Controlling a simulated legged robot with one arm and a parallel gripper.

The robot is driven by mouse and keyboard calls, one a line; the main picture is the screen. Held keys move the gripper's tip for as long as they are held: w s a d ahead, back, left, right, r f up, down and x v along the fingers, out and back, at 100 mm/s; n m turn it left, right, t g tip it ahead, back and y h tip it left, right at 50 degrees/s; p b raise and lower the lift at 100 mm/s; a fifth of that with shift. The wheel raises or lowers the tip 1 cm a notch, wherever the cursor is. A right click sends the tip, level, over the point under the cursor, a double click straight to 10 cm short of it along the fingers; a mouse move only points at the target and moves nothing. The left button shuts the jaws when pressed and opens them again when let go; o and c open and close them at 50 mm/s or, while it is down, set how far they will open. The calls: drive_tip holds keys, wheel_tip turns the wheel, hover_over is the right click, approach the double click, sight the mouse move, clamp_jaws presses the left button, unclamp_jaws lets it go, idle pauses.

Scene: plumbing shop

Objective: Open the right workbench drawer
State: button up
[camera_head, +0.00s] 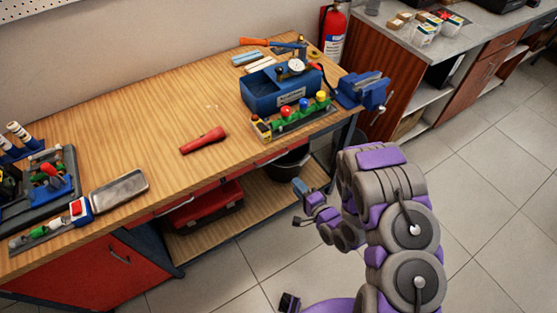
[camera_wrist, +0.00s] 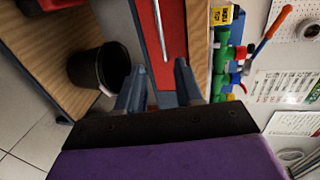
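The workbench (camera_head: 130,130) has a wooden top with red drawer fronts under its front edge. The right drawer front (camera_head: 272,160) is a thin red strip in the head view, partly hidden by the tabletop, and looks closed. In the wrist view, turned sideways, the red drawer front (camera_wrist: 148,28) lies ahead with its slim silver handle (camera_wrist: 159,30). My gripper (camera_head: 298,204) is in front of the bench's right part. In the wrist view my gripper (camera_wrist: 159,68) is open; the handle's near end appears between the fingertips. I cannot tell whether they touch it.
A black bucket (camera_wrist: 101,70) and a red toolbox (camera_head: 203,207) stand on the lower shelf. A blue vise (camera_head: 362,90), a blue toolbox (camera_head: 275,92) and a red flashlight (camera_head: 204,140) are on top. The floor at right is clear.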

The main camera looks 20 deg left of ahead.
drive_tip(key=b+x, duration=0.3)
drive_tip(key=x, duration=1.3)
drive_tip(key=shift+w, duration=0.25)
drive_tip(key=shift+c, duration=0.5)
clamp_jaws()
drive_tip(key=shift+s+d+f, duration=0.1)
drive_tip(key=shift+f, duration=0.1)
